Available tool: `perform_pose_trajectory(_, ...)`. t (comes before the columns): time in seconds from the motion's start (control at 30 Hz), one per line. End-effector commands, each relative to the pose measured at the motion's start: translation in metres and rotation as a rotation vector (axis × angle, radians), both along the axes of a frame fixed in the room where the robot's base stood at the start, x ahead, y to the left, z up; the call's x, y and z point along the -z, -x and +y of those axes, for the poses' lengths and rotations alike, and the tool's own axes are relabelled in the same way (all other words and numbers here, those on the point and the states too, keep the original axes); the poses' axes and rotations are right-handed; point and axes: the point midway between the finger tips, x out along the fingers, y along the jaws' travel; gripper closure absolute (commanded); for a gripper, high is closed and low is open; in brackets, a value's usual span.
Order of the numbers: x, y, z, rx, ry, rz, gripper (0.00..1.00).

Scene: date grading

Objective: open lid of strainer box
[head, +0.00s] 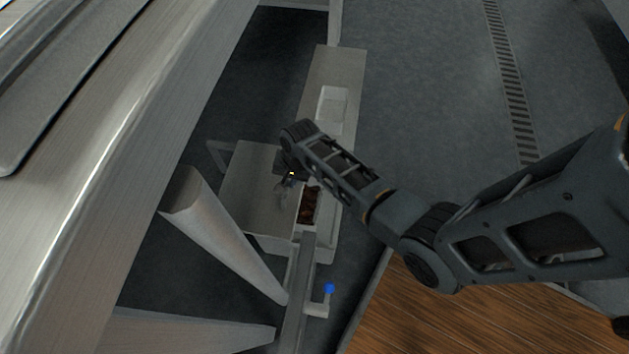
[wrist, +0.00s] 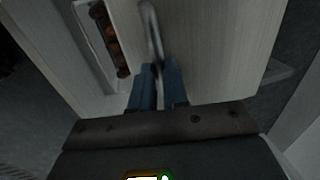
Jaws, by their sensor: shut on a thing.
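The strainer box (head: 328,245) is a pale box below me, with a narrow opening showing brown contents that look like dates (head: 310,205). Its lid appears to be the flat pale panel (head: 245,190) left of that opening in the head view. In the wrist view the panel (wrist: 220,50) lies right of the opening and the dates (wrist: 108,38), with a curved metal handle (wrist: 151,32) at its edge. My gripper (head: 288,182) is shut on the handle, its blue fingers (wrist: 158,85) on either side of the handle's near end.
A pale ledge with a white recess (head: 332,103) extends behind the box. A grey cylinder (head: 222,232) and a beam (head: 297,300) stand close by at the front left. A blue knob (head: 329,288) is near the beam. Open grey floor (head: 430,90) lies to the right.

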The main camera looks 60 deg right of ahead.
Motion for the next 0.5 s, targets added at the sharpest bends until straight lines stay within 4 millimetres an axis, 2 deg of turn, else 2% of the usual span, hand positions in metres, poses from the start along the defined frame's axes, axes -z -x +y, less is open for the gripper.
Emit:
perform_pose_trajectory(0.03,0.0,-0.013,0.004,-0.004,0.0,-0.002,1.0)
perform_pose_trajectory(0.2,0.0,-0.039,0.014,-0.002,0.0,-0.001,1.0)
perform_pose_trajectory(0.33,0.0,-0.05,0.018,-0.001,0.001,-0.001,1.0)
perform_pose_trajectory(0.5,0.001,-0.054,0.019,0.001,0.0,0.0,1.0)
